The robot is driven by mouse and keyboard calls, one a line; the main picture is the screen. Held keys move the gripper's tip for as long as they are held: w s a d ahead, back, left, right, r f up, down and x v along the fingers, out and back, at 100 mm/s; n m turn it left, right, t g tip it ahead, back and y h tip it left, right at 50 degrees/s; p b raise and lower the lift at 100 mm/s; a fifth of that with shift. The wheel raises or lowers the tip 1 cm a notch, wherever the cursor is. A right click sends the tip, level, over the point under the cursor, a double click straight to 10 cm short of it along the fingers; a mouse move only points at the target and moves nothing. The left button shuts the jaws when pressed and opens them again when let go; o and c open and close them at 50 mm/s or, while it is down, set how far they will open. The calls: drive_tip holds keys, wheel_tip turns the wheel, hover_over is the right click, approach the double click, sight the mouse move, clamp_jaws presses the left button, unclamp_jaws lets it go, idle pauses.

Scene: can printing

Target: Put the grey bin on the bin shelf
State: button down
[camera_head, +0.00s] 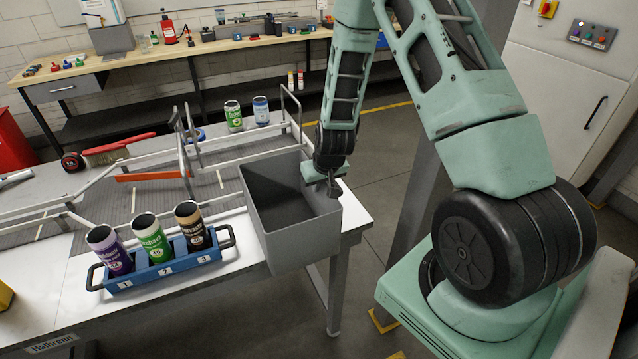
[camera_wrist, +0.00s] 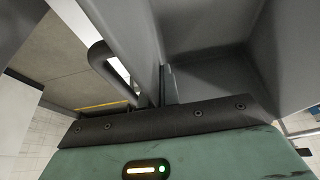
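The grey bin (camera_head: 268,225) is a deep, open-topped box at the right end of the white-topped table, near its front edge. Its inside looks empty. I cannot tell whether it rests on the table or hangs slightly clear of it. My gripper (camera_head: 331,187) is at the bin's right-hand rim and looks shut on that wall. In the wrist view the bin (camera_wrist: 215,65) fills the upper right, and its wall runs down to my gripper (camera_wrist: 158,98) with a finger close on either side. No shelf is clearly identifiable as the bin shelf.
A blue carrier (camera_head: 165,272) with three cans stands left of the bin. Metal guide rails (camera_head: 125,170), a red brush (camera_head: 118,148) and two cans are behind it. A wooden workbench (camera_head: 190,50) runs along the back wall. Open floor (camera_head: 385,150) lies right of the table.

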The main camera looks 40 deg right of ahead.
drive_tip(key=shift+f, duration=0.1)
drive_tip(key=c, duration=1.6)
unclamp_jaws()
drive_tip(key=shift+c, duration=0.2)
